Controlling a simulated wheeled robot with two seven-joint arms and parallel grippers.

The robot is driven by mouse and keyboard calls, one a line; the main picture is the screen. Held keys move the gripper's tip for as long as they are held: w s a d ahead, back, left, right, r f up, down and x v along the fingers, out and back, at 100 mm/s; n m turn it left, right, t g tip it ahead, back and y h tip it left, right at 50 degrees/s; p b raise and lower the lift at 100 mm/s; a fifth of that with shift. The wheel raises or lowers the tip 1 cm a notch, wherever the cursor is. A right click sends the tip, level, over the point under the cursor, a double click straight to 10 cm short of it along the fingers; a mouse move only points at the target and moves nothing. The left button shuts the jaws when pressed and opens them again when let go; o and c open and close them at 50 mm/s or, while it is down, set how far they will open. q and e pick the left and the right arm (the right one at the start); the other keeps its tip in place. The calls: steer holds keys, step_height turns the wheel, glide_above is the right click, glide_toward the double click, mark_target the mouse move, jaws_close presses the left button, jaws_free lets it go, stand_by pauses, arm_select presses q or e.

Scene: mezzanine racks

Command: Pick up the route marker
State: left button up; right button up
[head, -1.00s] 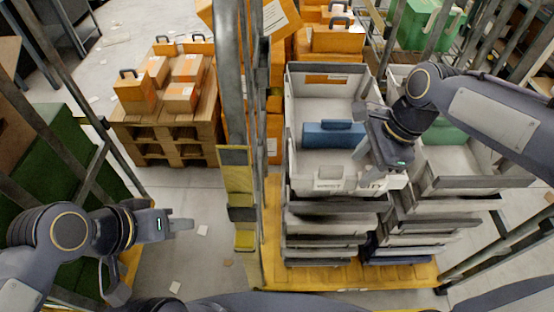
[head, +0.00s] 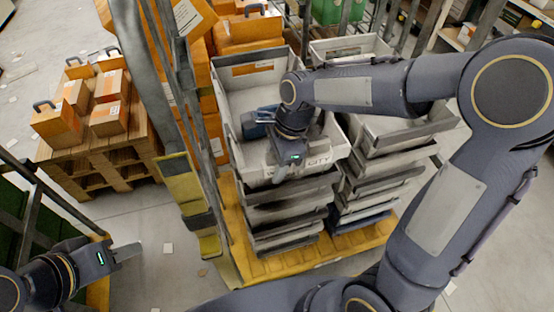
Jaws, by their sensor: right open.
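A blue block with a raised top part (head: 257,123) lies in the upper grey crate (head: 225,105); I take it for the route marker. My right arm hides its right part. My right gripper (head: 281,174) points down over the front of this crate, just in front and to the right of the blue block. It is open, and I see nothing held in it. Whether its fingers touch the crate's front wall I cannot tell.
Stacked grey crates stand on a yellow base (head: 265,268). A second crate stack (head: 415,127) is to the right. A metal upright (head: 150,90) stands left of the crates.

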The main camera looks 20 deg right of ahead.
steer(key=shift+c, duration=0.5)
steer(key=c, duration=0.9)
steer(key=shift+c, duration=0.2)
